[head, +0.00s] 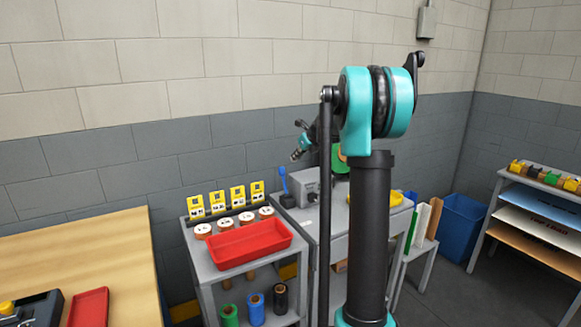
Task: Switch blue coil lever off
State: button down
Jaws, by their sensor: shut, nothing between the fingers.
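The blue lever (283,181) stands nearly upright, tipped slightly left, on a small dark base at the left of the grey machine table. A grey box (306,186) sits just right of it. My gripper (297,154) shows small at the end of my dark and teal arm, above and slightly right of the lever in the picture. It looks shut and empty, and apart from the lever. My arm hides part of the machine behind it, including much of a green round part (338,160).
A grey cart (205,272) at the left holds a red tray (248,246), white-topped rolls, yellow cards and several spools below. A wooden table (112,250) stands further left. A blue bin (462,218) and a rack of boards (541,207) are at the right.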

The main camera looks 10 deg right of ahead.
jog(key=r, duration=0.1)
jog(key=s+r, duration=0.1)
jog(key=r, duration=0.1)
jog(key=d+r, duration=0.1)
jog(key=shift+s+r, duration=0.3)
jog(key=shift+s, duration=0.05)
jog(key=s+a+f+n+g+h, duration=0.1)
jog(key=s+f+n, duration=0.7)
jog(key=s, duration=0.7)
jog(key=s+a+f+n+g+h, duration=0.1)
jog(key=s+a+f+n, duration=0.1)
jog(key=s+f+n, duration=0.7)
jog(key=s+a+f+n+g+h, duration=0.1)
jog(key=s+f+n, duration=0.8)
jog(key=s, duration=1.2)
jog(key=a+n+h, duration=0.1)
jog(key=n, duration=0.3)
jog(key=shift+s+n, duration=0.3)
